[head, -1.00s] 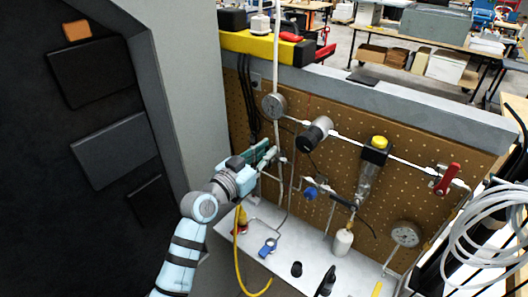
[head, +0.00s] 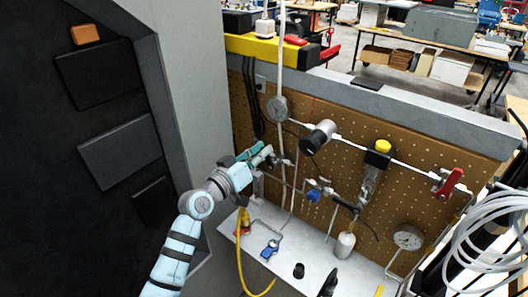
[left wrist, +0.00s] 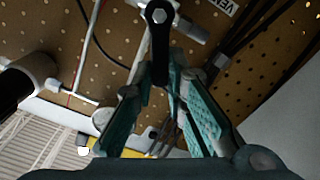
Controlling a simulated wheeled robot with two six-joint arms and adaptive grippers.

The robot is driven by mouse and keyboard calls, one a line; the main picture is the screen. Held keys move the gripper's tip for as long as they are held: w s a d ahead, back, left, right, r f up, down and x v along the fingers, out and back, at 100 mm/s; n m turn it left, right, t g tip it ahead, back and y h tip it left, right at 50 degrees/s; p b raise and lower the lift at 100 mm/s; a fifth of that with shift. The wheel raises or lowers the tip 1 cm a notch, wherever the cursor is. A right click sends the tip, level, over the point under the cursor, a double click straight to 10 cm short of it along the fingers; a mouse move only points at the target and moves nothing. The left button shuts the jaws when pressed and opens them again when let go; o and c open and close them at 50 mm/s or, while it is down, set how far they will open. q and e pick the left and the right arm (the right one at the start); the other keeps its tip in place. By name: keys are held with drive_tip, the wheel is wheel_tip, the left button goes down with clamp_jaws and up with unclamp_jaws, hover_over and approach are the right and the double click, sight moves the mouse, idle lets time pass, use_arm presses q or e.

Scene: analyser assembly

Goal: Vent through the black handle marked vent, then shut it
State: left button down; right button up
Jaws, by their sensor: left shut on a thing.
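In the left wrist view a black handle (left wrist: 160,48) runs down from its round pivot bolt on a metal valve fitting. A white label, partly cut off and seen upside down, reads "VEN" (left wrist: 222,4) beside it. My left gripper (left wrist: 164,80) has its two teal fingers on either side of the handle's free end and is shut on it. In the head view my left gripper (head: 264,153) is at the left part of the pegboard, below the upper gauge. The handle is hidden there by the fingers. My right gripper is not in view.
The brown pegboard (head: 345,125) carries a round gauge (head: 277,108), a grey-black cylinder (head: 318,137), a yellow-capped filter (head: 382,147) and a red handle (head: 448,183). A yellow hose (head: 240,262) hangs below my left gripper. A grey wall stands close on the left.

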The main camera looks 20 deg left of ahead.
use_arm(q)
drive_tip(key=shift+w+a+f+n+b, duration=0.15)
drive_tip(key=shift+a+f+n, duration=0.45)
drive_tip(key=shift+n, duration=1.45)
drive_tip(key=shift+w+a+f+n+b, duration=0.1)
drive_tip(key=shift+w+a+f+n, duration=0.15)
drive_tip(key=shift+f+n, duration=1.25)
drive_tip(key=shift+w+a+f+n+b, duration=0.1)
drive_tip(key=shift+a+n, duration=0.3)
drive_tip(key=shift+n, duration=2.25)
drive_tip(key=c, duration=1.6)
unclamp_jaws()
drive_tip(key=shift+s, duration=0.1)
drive_tip(key=v, duration=1.2)
